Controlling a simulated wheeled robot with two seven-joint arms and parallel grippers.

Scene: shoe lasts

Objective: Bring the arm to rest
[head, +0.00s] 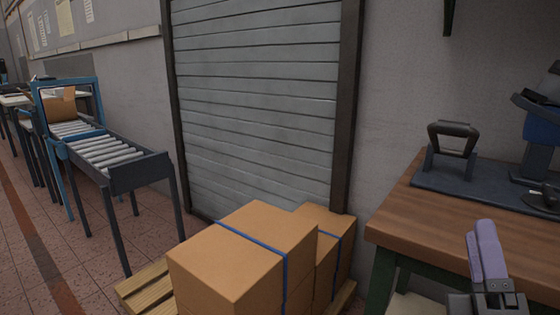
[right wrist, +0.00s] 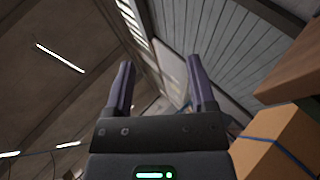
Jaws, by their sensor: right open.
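My right gripper (head: 485,228) shows at the lower right of the head view, in front of the wooden workbench. Its purple fingers point upward. In the right wrist view the same gripper (right wrist: 160,66) is open, with its two fingers well apart and nothing between them. That view looks up past the fingers to the ceiling and the shutter. My left gripper is in neither view.
A wooden workbench (head: 405,212) on the right carries a dark mat (head: 438,181) with a dark handle-shaped stand (head: 453,140). Strapped cardboard boxes (head: 240,262) sit on a pallet (head: 143,290) before a grey shutter (head: 255,100). A roller conveyor (head: 105,150) stands left.

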